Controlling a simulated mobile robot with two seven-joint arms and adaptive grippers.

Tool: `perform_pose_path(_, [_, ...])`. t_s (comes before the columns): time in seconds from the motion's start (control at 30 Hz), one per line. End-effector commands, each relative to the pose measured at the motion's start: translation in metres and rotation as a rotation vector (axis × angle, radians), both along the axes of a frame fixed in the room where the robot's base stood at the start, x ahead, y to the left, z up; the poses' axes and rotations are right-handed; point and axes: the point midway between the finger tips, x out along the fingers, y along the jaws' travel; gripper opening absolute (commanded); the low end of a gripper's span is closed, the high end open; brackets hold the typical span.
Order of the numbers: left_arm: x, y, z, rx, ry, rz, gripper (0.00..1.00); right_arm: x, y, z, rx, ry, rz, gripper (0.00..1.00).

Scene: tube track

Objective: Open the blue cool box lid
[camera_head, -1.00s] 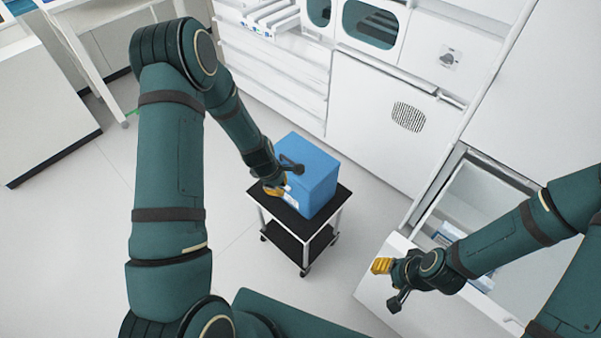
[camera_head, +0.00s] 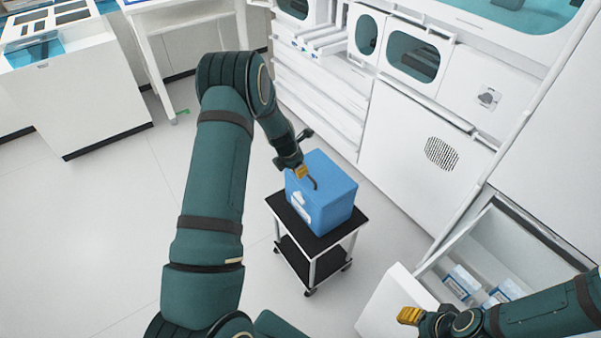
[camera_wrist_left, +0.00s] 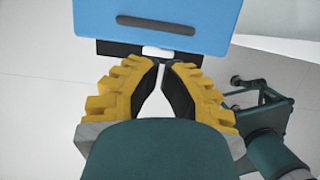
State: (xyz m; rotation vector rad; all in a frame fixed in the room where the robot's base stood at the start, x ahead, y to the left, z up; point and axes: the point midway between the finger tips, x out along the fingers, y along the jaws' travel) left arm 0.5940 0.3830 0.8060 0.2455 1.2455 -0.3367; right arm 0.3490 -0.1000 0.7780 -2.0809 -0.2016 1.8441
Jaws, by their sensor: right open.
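The blue cool box (camera_head: 330,205) stands on a small black-topped trolley (camera_head: 285,211). Its top looks closed. In the left wrist view a blue face of the box (camera_wrist_left: 155,10) with a dark slot (camera_wrist_left: 157,25) fills the top edge. My left gripper (camera_head: 302,173) is at the box's upper left edge in the head view; whether it touches is unclear. In the left wrist view its yellow fingers (camera_wrist_left: 160,64) come together at the tips, with nothing clearly held. My right gripper (camera_head: 412,316) is open and empty at the bottom right, away from the box.
An open drawer (camera_head: 440,262) with white-and-blue packs (camera_head: 462,281) is at the right, near my right arm. White cabinets (camera_head: 415,150) stand behind the trolley. A white bench (camera_head: 75,90) is at the far left. The floor left of the trolley is clear.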

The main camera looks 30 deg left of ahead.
Motion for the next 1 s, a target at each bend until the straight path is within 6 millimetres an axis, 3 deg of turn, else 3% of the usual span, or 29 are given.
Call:
perform_pose_path(0.2, [0.010,-0.005,-0.041,-0.001,0.002,-0.002,0.00,-0.002,0.000,-0.009,0.002,0.006,0.004,0.47])
perform_pose_path(0.4, [0.018,-0.008,-0.065,0.000,0.001,-0.003,0.00,-0.004,0.001,-0.013,0.002,0.009,0.007,0.47])
perform_pose_path(1.0, [0.021,-0.009,-0.072,0.003,0.004,-0.003,0.00,-0.005,0.001,-0.013,0.002,0.011,0.007,0.47])
